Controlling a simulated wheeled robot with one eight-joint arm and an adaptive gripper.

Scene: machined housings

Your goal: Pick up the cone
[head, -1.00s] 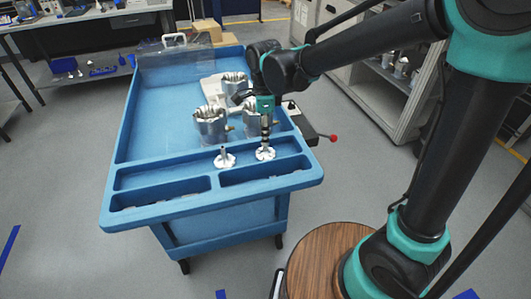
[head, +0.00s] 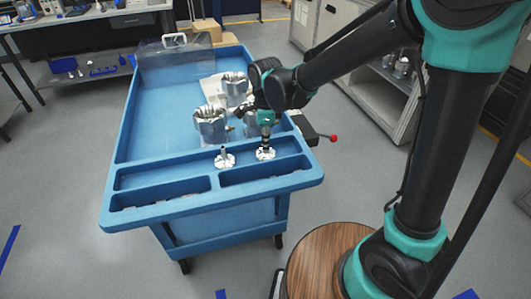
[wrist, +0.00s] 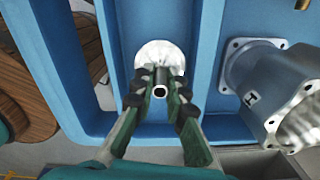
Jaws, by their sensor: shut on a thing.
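The cone (head: 265,153) is a pale metal piece with a round flange and a narrow hollow stem. It stands upright in the front trough of the blue cart. The wrist view shows its flange (wrist: 160,55) and the open end of its stem. My gripper (head: 266,140) is above the flange, pointing down. In the wrist view its two fingers (wrist: 160,82) are shut on the stem from both sides. The flange appears to rest on the trough floor. A similar flanged piece (head: 224,158) stands to its left, apart from my gripper.
Machined housings (head: 210,125) stand on the cart behind the trough; one housing (wrist: 285,90) is close on the right in the wrist view. Trough walls of the blue cart (head: 150,196) run beside the cone. The cart's left deck is clear.

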